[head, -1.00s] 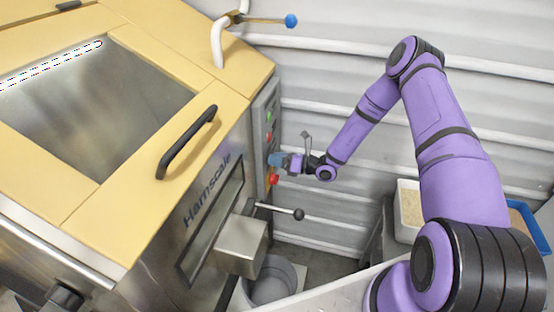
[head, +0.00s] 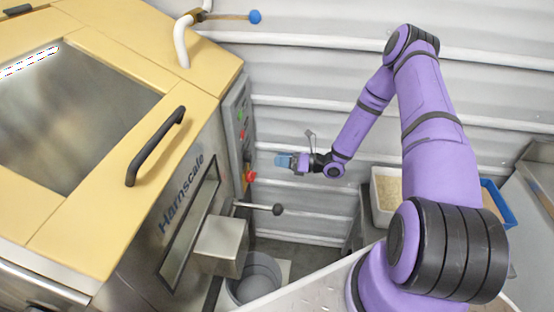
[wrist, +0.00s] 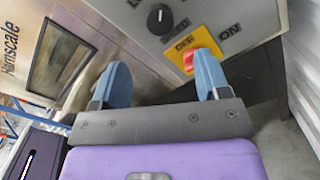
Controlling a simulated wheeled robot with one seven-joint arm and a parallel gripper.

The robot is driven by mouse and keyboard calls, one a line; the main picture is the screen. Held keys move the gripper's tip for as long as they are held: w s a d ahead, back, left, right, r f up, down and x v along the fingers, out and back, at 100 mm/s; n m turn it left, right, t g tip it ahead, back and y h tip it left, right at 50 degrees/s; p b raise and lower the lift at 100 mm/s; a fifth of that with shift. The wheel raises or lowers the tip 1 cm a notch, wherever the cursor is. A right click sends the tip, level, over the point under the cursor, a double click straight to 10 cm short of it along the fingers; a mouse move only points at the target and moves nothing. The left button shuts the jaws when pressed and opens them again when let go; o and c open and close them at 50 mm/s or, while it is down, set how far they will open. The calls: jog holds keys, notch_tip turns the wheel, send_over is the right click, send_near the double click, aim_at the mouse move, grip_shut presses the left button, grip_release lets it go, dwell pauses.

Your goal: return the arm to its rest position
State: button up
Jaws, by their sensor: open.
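My purple arm (head: 440,150) reaches up and then down to the left, in front of the corrugated wall. My gripper (head: 284,161) has blue fingertips and sits to the right of the hopper machine's control panel, apart from it in the head view. In the wrist view my gripper (wrist: 160,85) is open, its two blue fingers wide apart with nothing between them. A red switch (wrist: 190,62) on a yellow OFF/ON plate shows close to the right finger. A black knob (wrist: 160,19) is above it.
The hopper machine (head: 140,180) has a yellow top and black handle (head: 155,146). A lever with a black ball (head: 277,209) juts out below my gripper. A grey bucket (head: 255,278) stands under the spout. A white bin (head: 384,190) and blue tray (head: 497,203) are at right.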

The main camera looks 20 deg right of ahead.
dwell(0.4)
jog(key=s+a+r+n+g+h, duration=0.2)
jog(key=s+r+n+g, duration=0.3)
jog(key=r, duration=0.4)
jog(key=s+a+r+n+g+h, duration=0.1)
jog(key=s+a+r+n+g, duration=0.1)
jog(key=r+n, duration=0.65)
jog(key=s+a+r+n+g+h, duration=0.2)
jog(key=s+r+n+g, duration=0.25)
jog(key=r, duration=0.55)
jog(key=s+d+r+n+t+h, duration=0.2)
jog(key=s+r+n+h, duration=0.3)
jog(key=s+r, duration=0.3)
jog(key=s+d+r+n+t+h, duration=0.2)
jog(key=s+r+n+t+h, duration=0.2)
jog(key=s+r+n, duration=0.4)
jog(key=s+r+h, duration=0.1)
jog(key=s, duration=0.5)
jog(key=shift+r+t, duration=0.3)
jog(key=shift+t, duration=0.05)
jog(key=shift+c, duration=0.4)
